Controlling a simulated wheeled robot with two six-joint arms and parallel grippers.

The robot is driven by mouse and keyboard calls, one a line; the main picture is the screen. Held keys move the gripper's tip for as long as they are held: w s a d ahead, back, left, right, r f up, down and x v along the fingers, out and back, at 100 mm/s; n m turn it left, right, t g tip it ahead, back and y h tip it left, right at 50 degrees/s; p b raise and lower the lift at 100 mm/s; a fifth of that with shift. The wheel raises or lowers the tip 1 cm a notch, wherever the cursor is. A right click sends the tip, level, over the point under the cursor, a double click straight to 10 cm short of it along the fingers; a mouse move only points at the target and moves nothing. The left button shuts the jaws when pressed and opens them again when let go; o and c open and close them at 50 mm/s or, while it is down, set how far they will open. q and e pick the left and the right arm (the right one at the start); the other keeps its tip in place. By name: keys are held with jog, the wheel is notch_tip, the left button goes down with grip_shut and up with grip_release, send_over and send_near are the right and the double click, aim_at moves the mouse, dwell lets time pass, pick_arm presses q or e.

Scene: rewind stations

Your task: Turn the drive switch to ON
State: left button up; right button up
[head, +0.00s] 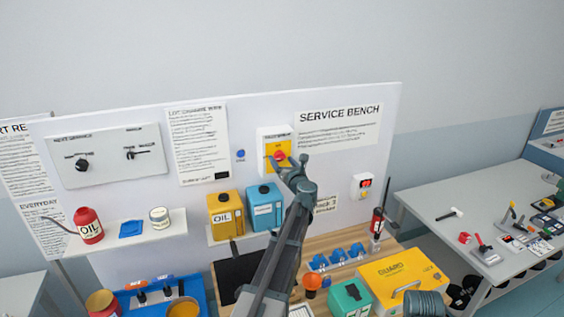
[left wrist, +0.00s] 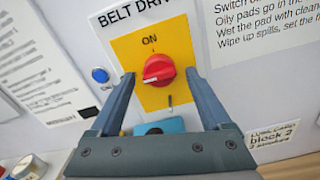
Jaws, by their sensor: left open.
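The drive switch is a red rotary knob (left wrist: 158,70) on a yellow plate (left wrist: 178,45) labelled BELT DRIVE. The word ON is printed above the knob. The knob's grip bar lies nearly sideways, slightly tilted, with a small pale mark toward its left end. In the head view the red knob (head: 280,155) is partly hidden by my left gripper (head: 283,162). In the left wrist view my left gripper (left wrist: 159,73) is open, one finger on each side of the knob, with gaps showing between. My right gripper is not in view.
A blue button (left wrist: 100,75) sits left of the switch plate. Below are a yellow oil can (head: 225,215) and a blue can (head: 263,208) on a shelf. The panel around the switch is flat.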

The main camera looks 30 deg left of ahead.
pick_arm(q)
jog(key=shift+a, duration=0.1)
jog(key=shift+c, duration=0.3)
grip_shut()
jog(key=shift+m, duration=0.3)
jog(key=m, duration=0.8)
jog(key=shift+r, duration=0.1)
jog(key=m, duration=0.5)
jog(key=shift+m, duration=2.2)
jog(key=shift+r, duration=0.1)
